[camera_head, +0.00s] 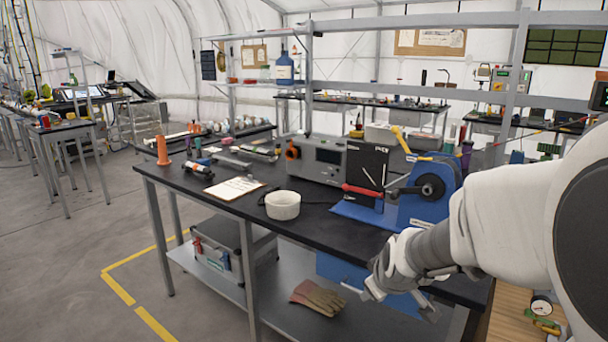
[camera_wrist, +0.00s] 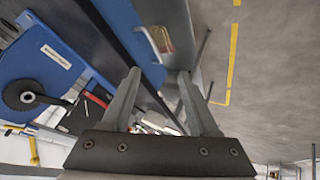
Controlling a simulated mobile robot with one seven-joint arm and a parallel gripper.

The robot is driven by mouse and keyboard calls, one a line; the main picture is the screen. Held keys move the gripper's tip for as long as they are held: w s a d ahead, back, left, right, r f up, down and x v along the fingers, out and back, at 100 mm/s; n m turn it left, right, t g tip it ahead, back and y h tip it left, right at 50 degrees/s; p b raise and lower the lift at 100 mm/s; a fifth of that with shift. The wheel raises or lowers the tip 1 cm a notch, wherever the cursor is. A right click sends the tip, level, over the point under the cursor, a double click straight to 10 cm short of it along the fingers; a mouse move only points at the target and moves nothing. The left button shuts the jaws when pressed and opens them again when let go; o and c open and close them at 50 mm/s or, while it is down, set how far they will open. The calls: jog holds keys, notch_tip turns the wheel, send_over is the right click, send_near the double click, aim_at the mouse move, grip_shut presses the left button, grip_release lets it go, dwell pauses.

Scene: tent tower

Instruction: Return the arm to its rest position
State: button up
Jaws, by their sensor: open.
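My gripper (camera_head: 398,300) is at the end of my white and grey arm, low in front of the black workbench (camera_head: 225,202) near its right end. In the head view it overlaps the blue drawer (camera_head: 340,274) under the bench top. In the wrist view my gripper (camera_wrist: 158,95) has its two fingers spread apart with nothing between them. The arm reaches in from the right edge of the head view. Part of the bench's right end is hidden behind it.
A blue machine with a black knob (camera_head: 430,186) stands at the bench's right end, near my arm. Gloves (camera_head: 318,297) lie on the lower shelf. The floor (camera_head: 60,270) at left is clear.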

jog(key=s+r+m+g+p, duration=0.1)
jog(key=s+r+m, duration=0.3)
jog(key=s, duration=0.8)
jog(key=s+r+m+g, duration=0.1)
jog(key=s+r+m, duration=0.35)
jog(key=s, duration=0.85)
notch_tip(320, 180, up, 13)
jog(key=n+p, duration=0.2)
jog(key=p, duration=1)
jog(key=shift+w+a+f, duration=0.2)
jog(key=shift+w+a, duration=0.2)
